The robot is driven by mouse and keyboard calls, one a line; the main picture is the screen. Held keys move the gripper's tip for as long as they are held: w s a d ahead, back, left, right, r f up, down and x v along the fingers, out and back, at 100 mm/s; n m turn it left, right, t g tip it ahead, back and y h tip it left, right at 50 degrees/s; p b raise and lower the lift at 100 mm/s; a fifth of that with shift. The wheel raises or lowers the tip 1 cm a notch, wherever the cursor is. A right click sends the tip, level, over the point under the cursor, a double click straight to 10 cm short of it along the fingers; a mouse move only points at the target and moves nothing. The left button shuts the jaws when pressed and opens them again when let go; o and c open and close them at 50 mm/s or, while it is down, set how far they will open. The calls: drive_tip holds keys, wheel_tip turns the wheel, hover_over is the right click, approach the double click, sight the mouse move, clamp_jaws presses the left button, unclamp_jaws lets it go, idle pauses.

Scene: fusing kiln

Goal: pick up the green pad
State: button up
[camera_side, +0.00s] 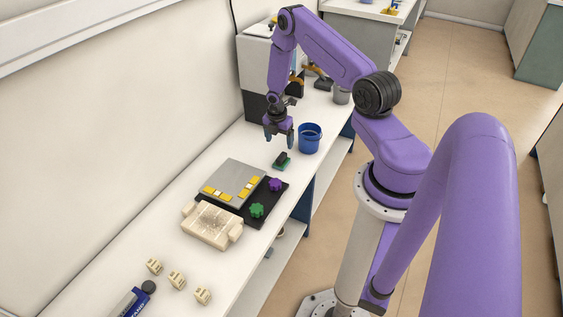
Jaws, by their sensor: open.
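A small green pad (281,165) with a dark block or grip on top lies on the white bench, in front of the blue bucket. My gripper (279,142) points down above and slightly behind the pad, with its fingers spread and nothing visible between them. A gap shows between the fingertips and the pad, and I cannot judge the exact height. The pad is in plain view.
A blue bucket (310,138) stands close to the right of my gripper. A dark tray (268,198) with a grey plate, yellow pieces, and green and purple knob-like pieces lies nearer. The kiln-like cabinet (257,75) stands behind.

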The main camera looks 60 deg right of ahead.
sight(281, 156)
drive_tip(key=f, duration=0.5)
drive_tip(key=shift+d, duration=0.3)
drive_tip(key=shift+s+d+f, duration=0.1)
drive_tip(key=shift+d+f, duration=0.05)
drive_tip(key=shift+f, duration=1.25)
drive_tip(key=shift+s+d+f, duration=0.1)
drive_tip(key=shift+d+f, duration=0.05)
drive_tip(key=shift+f, duration=1.25)
drive_tip(key=c, duration=1.1)
